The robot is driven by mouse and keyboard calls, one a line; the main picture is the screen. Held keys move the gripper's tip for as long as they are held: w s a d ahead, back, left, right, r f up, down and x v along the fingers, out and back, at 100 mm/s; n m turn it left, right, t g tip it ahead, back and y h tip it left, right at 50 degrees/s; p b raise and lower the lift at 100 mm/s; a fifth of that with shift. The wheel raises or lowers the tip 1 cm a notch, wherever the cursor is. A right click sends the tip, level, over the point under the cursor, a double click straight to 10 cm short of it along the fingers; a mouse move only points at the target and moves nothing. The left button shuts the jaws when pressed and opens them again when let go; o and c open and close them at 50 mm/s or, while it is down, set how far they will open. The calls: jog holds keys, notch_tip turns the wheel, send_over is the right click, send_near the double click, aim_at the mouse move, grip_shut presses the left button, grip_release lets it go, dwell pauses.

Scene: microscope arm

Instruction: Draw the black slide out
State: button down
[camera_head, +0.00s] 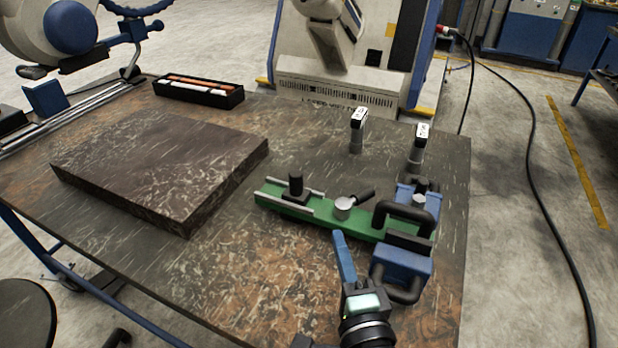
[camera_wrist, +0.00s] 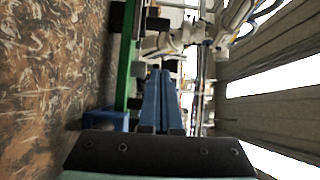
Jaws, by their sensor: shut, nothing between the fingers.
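The black slide (camera_head: 295,191), a small block with a round knob on top, sits between two light rails at the left end of the green base (camera_head: 270,205). A silver clamp with a black lever (camera_head: 344,207) stands right of it on the base. My gripper (camera_head: 340,236) has its blue fingers together and empty, in front of the base near the clamp, apart from the slide. In the wrist view the closed fingers (camera_wrist: 160,72) point along the green base (camera_wrist: 124,60). The slide cannot be made out clearly there.
Blue blocks with black handles (camera_head: 400,262) flank the base's right end, close to my gripper. Two small upright pieces with white labels (camera_head: 358,118) stand behind. A dark stone slab (camera_head: 160,165) lies at left, a black tray (camera_head: 198,95) behind it. The table front is clear.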

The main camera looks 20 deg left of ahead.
aim_at(296, 186)
jog(key=shift+f, duration=0.1)
dwell(0.3)
jog(key=shift+s+a+x, duration=0.25)
jog(key=shift+a+x, duration=0.15)
jog(key=shift+x, duration=1.75)
jog(key=shift+s+a+x, duration=0.25)
jog(key=shift+a+x, duration=0.15)
jog(key=shift+x, duration=1.75)
jog(key=shift+s+a+x, duration=0.25)
jog(key=shift+a+x, duration=0.1)
jog(key=shift+x, duration=1.8)
jog(key=a+p, duration=0.2)
jog(key=a, duration=0.4)
jog(key=shift+a, duration=0.15)
